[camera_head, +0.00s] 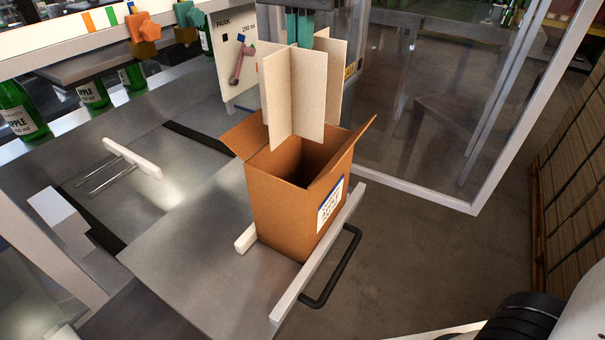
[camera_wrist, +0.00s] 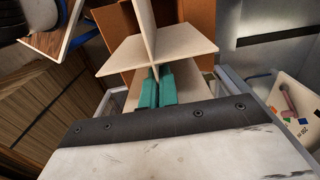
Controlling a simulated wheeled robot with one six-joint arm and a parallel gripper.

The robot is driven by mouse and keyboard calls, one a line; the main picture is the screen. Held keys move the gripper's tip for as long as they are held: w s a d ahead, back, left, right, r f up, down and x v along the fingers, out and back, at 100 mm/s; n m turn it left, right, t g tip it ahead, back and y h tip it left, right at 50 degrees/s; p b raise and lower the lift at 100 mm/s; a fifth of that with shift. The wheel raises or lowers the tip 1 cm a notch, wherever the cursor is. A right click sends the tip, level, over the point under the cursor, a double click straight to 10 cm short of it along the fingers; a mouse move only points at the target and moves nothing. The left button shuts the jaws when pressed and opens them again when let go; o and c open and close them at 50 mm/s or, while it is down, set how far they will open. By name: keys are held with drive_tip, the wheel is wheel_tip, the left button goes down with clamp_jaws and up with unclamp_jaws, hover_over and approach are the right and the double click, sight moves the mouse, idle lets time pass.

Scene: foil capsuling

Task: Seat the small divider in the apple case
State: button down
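The small divider (camera_head: 297,90) is a pale, cross-shaped card piece, upright in the head view. My gripper (camera_head: 300,28) has teal fingers and is shut on its top part. In the wrist view the fingers (camera_wrist: 157,90) pinch one panel of the divider (camera_wrist: 150,45) close to where the panels cross. The apple case (camera_head: 280,205) is a brown carton with a label on its right side, standing open with flaps spread. The divider hangs over the rear of its opening. Its lower edges look near rim height; I cannot tell whether any part is inside.
The case stands on a metal table between a white stop (camera_head: 245,238) and a pale rail with a black handle (camera_head: 335,275). Green bottles (camera_head: 20,115) stand at the left. A glass-panelled frame (camera_head: 440,100) is behind right.

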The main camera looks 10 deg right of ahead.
sight(304, 133)
wheel_tip(304, 133, down, 27)
drive_tip(key=shift+d, duration=0.25)
drive_tip(key=shift+f, duration=0.1)
drive_tip(key=c, duration=2)
unclamp_jaws()
drive_tip(key=o, duration=0.3)
wheel_tip(304, 133, up, 12)
drive_tip(key=shift+r, duration=0.1)
